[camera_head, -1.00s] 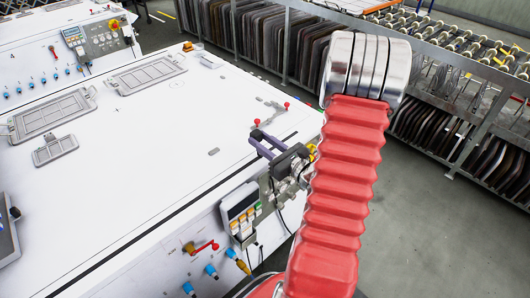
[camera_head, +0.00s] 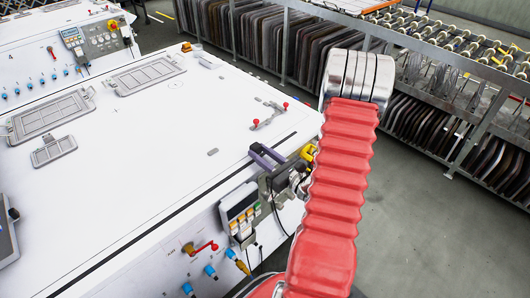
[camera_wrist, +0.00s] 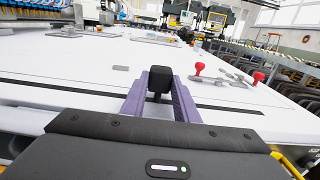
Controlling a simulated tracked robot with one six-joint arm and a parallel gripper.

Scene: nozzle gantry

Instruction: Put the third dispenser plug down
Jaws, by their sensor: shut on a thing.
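My gripper (camera_head: 265,157) is at the right front edge of the white machine top, its purple fingers over the surface. In the wrist view my gripper (camera_wrist: 160,98) is shut on a black block-shaped piece, which I take to be the dispenser plug (camera_wrist: 160,78). The plug's top stands up between the far ends of the fingers, and its lower part is largely hidden by them. I cannot tell whether it touches the white top (camera_head: 150,170). In the head view the plug cannot be made out clearly.
A metal fitting with red knobs (camera_head: 268,116) lies on the top beyond my gripper, and to its right in the wrist view (camera_wrist: 228,76). Grey framed hatches (camera_head: 148,75) lie farther back. A button box (camera_head: 240,208) hangs on the front side. The white middle is mostly clear.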

